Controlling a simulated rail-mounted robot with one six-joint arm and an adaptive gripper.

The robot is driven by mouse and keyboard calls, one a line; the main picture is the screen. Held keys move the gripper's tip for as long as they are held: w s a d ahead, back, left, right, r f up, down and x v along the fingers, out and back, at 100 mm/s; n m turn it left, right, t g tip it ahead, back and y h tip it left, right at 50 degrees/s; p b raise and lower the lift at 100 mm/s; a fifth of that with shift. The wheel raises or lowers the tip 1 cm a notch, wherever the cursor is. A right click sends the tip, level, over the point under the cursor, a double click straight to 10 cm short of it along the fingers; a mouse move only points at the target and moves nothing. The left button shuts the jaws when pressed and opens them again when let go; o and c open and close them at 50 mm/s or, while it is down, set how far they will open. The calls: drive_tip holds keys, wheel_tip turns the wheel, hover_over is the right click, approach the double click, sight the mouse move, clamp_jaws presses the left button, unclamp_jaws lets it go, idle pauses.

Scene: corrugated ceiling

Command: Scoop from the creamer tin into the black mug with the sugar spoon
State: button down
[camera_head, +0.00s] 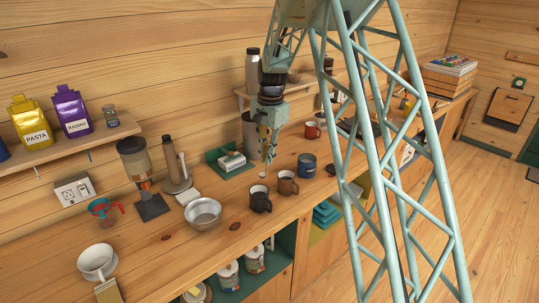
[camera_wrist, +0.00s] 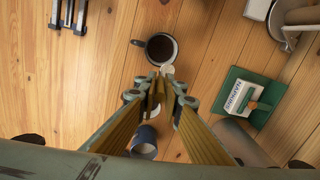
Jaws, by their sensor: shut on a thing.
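My gripper (camera_head: 267,158) points down above the counter, behind the two mugs in the head view. It is shut on the sugar spoon, whose pale bowl (camera_wrist: 167,69) shows just beyond the fingertips (camera_wrist: 160,84) in the wrist view, at the mug's near rim. The spoon's tip (camera_head: 263,174) also shows below the gripper in the head view. The black mug (camera_head: 260,200) stands upright; in the wrist view it (camera_wrist: 147,46) has dark contents. A blue tin (camera_head: 307,165), probably the creamer tin, stands to the right, and partly shows between the fingers (camera_wrist: 145,139). Whether the spoon holds powder is unclear.
A brown mug (camera_head: 287,184) stands between the black mug and blue tin. A metal bowl (camera_head: 203,213) is to the left. A green tray (camera_head: 222,169) with a box lies toward the wall, and a red mug (camera_head: 312,130) stands farther back.

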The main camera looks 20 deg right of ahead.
drive_tip(key=s+a+f+n+b, duration=0.5)
drive_tip(key=s+a+f+n, duration=0.2)
drive_tip(key=s+a+n, duration=0.4)
drive_tip(key=shift+s+a+f+n+g+y+b, duration=0.3)
drive_tip(key=shift+s+n+g+b, duration=0.1)
drive_tip(key=shift+s+n, duration=0.3)
idle(0.8)
